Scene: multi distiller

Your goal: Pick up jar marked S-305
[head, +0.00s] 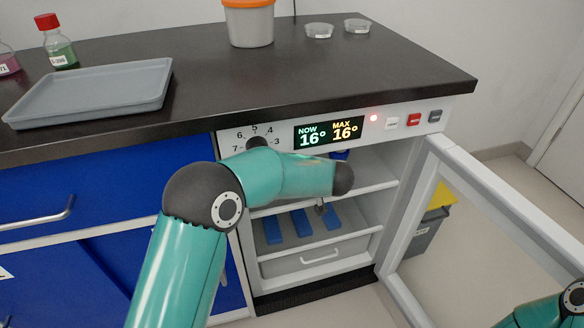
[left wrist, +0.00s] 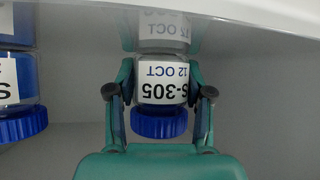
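The jar marked S-305 (left wrist: 162,85) shows upside down in the left wrist view, with a blue lid, clear sides and a white label reading S-305, 12 OCT. It stands on a glossy shelf that mirrors it. My left gripper (left wrist: 161,80) has a finger on each side of the jar, with what look like narrow gaps; contact at the fingertips is hard to judge. My right gripper is out of view.
Another blue-lidded jar (left wrist: 20,95) stands close by at the left of the wrist view. The cooler door (head: 480,210) hangs open at the right. A grey tray (head: 95,90), bottles (head: 57,48) and an orange-rimmed tub (head: 248,25) stand on the dark counter (head: 350,75) above.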

